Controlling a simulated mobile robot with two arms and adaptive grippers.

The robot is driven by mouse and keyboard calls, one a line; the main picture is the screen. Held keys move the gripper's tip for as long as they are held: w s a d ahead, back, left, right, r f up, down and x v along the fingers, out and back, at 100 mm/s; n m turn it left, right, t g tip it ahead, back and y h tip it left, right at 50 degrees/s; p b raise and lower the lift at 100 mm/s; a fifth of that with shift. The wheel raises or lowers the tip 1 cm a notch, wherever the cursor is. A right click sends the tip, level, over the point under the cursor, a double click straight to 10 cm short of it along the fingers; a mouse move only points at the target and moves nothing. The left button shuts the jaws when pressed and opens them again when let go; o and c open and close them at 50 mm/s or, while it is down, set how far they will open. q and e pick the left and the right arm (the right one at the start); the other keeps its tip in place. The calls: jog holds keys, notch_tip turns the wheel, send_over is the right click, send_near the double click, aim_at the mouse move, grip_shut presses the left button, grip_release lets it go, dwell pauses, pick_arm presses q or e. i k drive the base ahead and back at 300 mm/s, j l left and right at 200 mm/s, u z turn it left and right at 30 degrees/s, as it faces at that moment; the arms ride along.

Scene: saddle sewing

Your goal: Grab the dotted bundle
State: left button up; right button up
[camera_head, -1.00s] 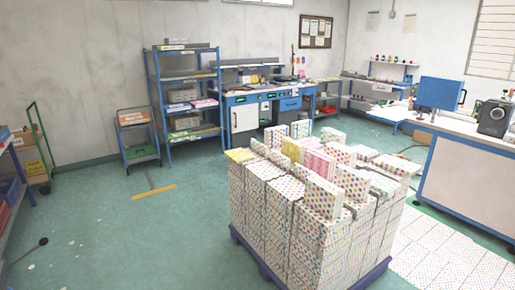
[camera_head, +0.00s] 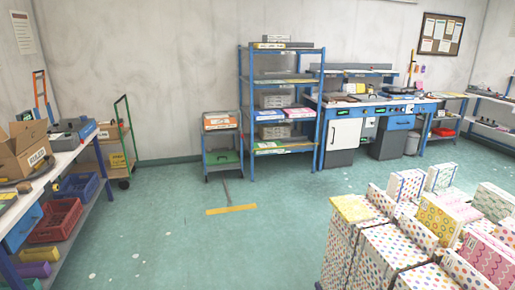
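Several dotted bundles stand stacked in a large block at the lower right, white with multicoloured dots. A dotted stack side (camera_head: 345,250) faces me at the left front, with a yellow patterned piece (camera_head: 352,208) on top. A yellow patterned bundle (camera_head: 437,219) and a pink one (camera_head: 487,262) are among them. The stack's right and lower parts are cut off by the picture edge. Neither of my grippers is in view.
A workbench with a cardboard box (camera_head: 25,150) and a red crate (camera_head: 55,220) stands at the left. A blue shelf rack (camera_head: 281,100), a small cart (camera_head: 221,140) and a blue workbench (camera_head: 375,108) line the back wall.

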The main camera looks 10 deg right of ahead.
aim_at(404, 185)
jog(key=i+z, duration=0.2)
jog(key=i, duration=0.4)
jog(key=i+j+z, duration=0.2)
jog(key=i, duration=0.35)
